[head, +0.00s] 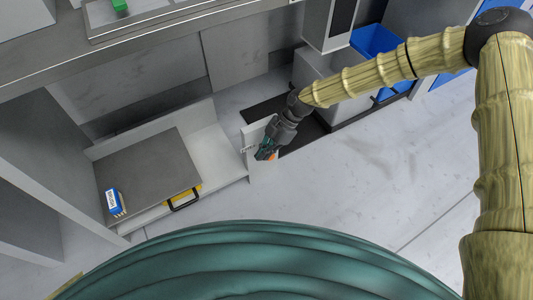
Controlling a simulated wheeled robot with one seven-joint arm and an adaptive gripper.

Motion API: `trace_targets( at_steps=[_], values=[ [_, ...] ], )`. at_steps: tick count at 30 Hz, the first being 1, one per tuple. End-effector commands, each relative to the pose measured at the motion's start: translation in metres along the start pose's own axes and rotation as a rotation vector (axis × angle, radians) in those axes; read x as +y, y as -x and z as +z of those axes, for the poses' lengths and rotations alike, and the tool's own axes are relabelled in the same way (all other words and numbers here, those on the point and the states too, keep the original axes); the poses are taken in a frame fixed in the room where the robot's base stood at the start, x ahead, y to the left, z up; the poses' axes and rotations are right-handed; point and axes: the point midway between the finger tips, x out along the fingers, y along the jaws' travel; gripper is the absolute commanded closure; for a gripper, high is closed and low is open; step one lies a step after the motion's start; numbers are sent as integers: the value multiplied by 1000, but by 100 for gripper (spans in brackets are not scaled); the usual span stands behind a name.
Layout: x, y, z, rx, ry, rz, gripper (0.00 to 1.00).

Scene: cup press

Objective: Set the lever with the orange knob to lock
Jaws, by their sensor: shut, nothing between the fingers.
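My gripper (265,154) is in the middle of the head view, with its fingers shut and empty, pointing down and to the left. A small patch of the orange knob (275,156) shows right beside the fingertips. The rest of the knob and its lever are hidden by my gripper. I cannot tell whether fingers and knob touch, or where the lever stands. A white panel (250,133) with small dark marks shows behind my gripper; the marks are too small to read.
Blue bins (375,40) and a grey cabinet stand at the upper right. A counter edge (150,58) runs above. The floor (370,165) right is clear.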

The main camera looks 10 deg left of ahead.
Motion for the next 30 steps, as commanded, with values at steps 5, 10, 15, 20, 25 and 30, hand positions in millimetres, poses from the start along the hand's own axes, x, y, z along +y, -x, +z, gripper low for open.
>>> trace_targets(
  at_steps=[5, 10, 15, 20, 25, 30],
  values=[
    [2, 3, 6, 93, -1, -3, 100],
    [2, 8, 14, 192, 1, -3, 100],
    [2, 14, 22, 300, 0, -4, 100],
    [3, 19, 29, 392, 1, -4, 100],
    [2, 24, 34, 422, 4, -6, 100],
    [3, 27, 38, 421, 4, -6, 100]
  ],
)
